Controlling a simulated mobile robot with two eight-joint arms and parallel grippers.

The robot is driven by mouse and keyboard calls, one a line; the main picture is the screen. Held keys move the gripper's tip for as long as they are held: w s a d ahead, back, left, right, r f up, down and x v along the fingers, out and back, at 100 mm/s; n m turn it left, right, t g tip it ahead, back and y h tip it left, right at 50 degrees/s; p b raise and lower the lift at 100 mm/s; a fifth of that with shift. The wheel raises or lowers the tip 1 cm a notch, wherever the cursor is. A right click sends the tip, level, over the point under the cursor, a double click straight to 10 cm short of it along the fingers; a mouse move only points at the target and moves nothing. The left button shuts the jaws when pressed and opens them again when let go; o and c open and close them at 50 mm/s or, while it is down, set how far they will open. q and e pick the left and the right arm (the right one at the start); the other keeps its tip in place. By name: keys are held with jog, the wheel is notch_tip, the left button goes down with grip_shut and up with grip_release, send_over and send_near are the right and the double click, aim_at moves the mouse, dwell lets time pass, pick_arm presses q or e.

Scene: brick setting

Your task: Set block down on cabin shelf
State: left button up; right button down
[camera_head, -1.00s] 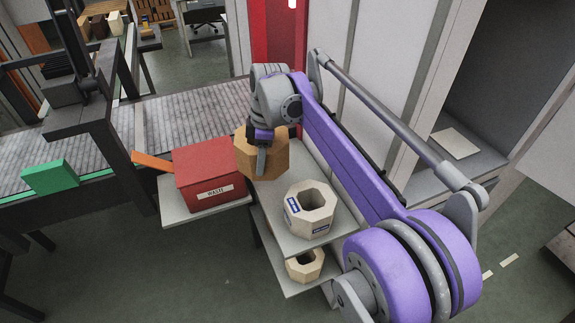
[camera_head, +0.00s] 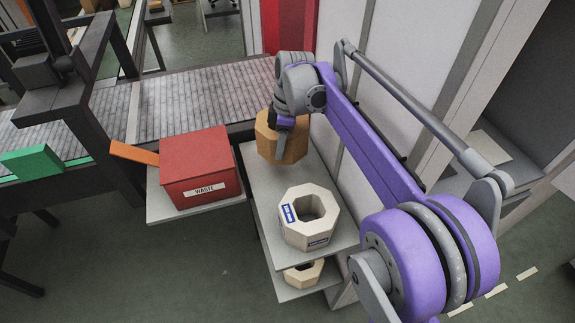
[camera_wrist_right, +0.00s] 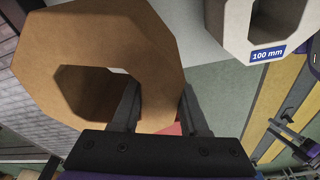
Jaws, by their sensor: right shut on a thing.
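My right gripper (camera_head: 284,135) is shut on the wall of a tan, hollow octagonal block (camera_head: 277,148). In the right wrist view the gripper's fingers (camera_wrist_right: 160,108) straddle one wall of the brown-looking block (camera_wrist_right: 60,45). The block is at the far end of a light grey shelf (camera_head: 262,196) beside the white cabin wall (camera_head: 350,130). I cannot tell whether its underside touches the shelf. A cream octagonal block (camera_head: 328,236) with blue labels stands nearer on that shelf; its "100 mm" label (camera_wrist_right: 268,51) shows in the wrist view. My left gripper is not in view.
A red WASTE box (camera_head: 190,165) stands on a side shelf to the left. Another cream block (camera_head: 303,273) sits on a lower shelf (camera_head: 312,290). A cabin opening (camera_head: 505,95) is at right. A ribbed conveyor (camera_head: 190,105) runs behind.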

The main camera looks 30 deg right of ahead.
jog(key=shift+w+d+f, duration=0.1)
jog(key=shift+f, duration=0.15)
jog(key=shift+f+b, duration=0.65)
jog(key=shift+f, duration=4.15)
jog(key=shift+f, duration=0.15)
jog(key=shift+c, duration=2.1)
grip_release()
jog(key=r, duration=0.4)
jog(key=d+r+p, duration=0.1)
jog(key=r, duration=0.3)
jog(key=s+r, duration=0.1)
jog(key=r, duration=0.3)
jog(key=shift+s+d+r, duration=0.1)
jog(key=shift+d, duration=0.1)
